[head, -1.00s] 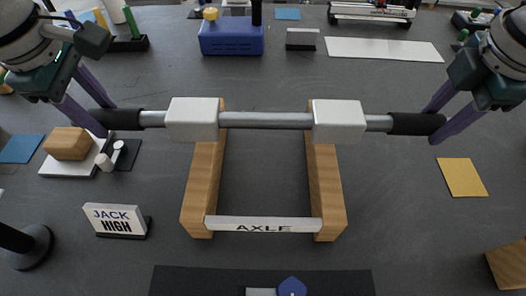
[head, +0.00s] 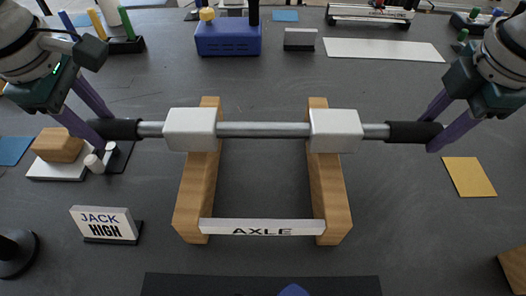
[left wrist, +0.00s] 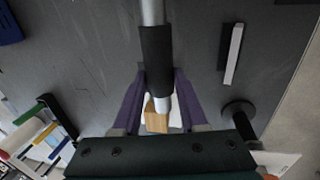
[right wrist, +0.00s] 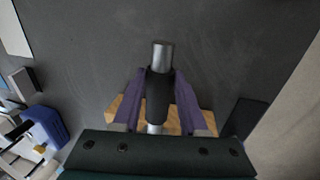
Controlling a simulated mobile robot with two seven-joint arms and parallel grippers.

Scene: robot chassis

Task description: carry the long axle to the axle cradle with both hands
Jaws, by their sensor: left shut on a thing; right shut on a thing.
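The long axle (head: 262,130) is a grey metal bar with two white blocks and a black sleeve near each end. It is held level, running left to right over the far part of the axle cradle (head: 190,200), two wooden rails with a white crosspiece marked AXLE. My left gripper (head: 95,127) is shut on the left black sleeve, which also shows in the left wrist view (left wrist: 156,50). My right gripper (head: 435,136) is shut on the right sleeve, also seen in the right wrist view (right wrist: 158,95). I cannot tell whether the axle touches the rails.
A JACK HIGH sign (head: 105,224) stands at the left, with a wooden block (head: 58,145) on a white base behind it. A blue box (head: 229,38) stands at the back. A yellow sheet (head: 469,177) lies at the right. The grey surface between the rails is clear.

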